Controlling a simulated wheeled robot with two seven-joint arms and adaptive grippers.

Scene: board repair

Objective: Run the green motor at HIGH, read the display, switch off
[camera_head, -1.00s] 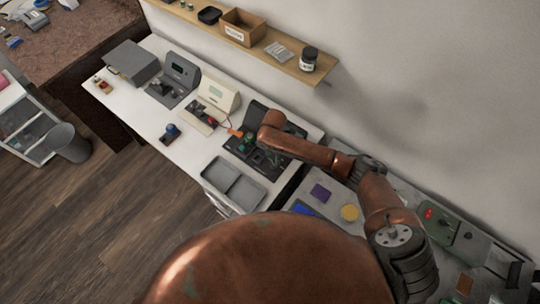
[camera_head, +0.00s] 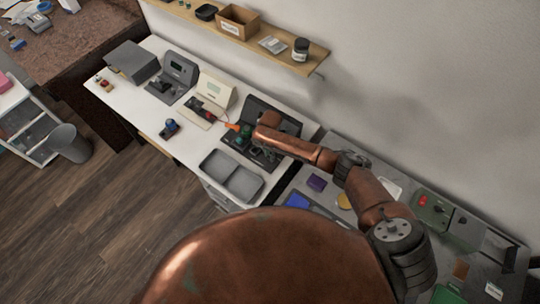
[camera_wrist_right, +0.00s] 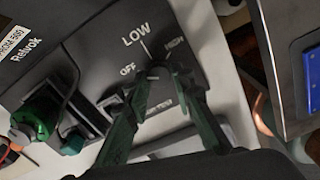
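The black test device (camera_head: 283,119) stands at the right end of the white bench. In the right wrist view its panel (camera_wrist_right: 100,60) has a dial marked OFF, LOW and HIGH. The round dark knob (camera_wrist_right: 158,73) is between my right gripper's dark green fingertips (camera_wrist_right: 162,80). The fingers are spread on both sides of it, with no clear contact visible. The knob's setting cannot be told. The green motor (camera_wrist_right: 37,117) sits at the device's left, with a black cable beside it. The device's display is not readable in either view. My left gripper is out of view.
A cream device (camera_head: 216,90) and a grey device (camera_head: 181,70) stand farther left on the bench. A wall shelf (camera_head: 270,48) runs above. A grey table with loose parts adjoins at right.

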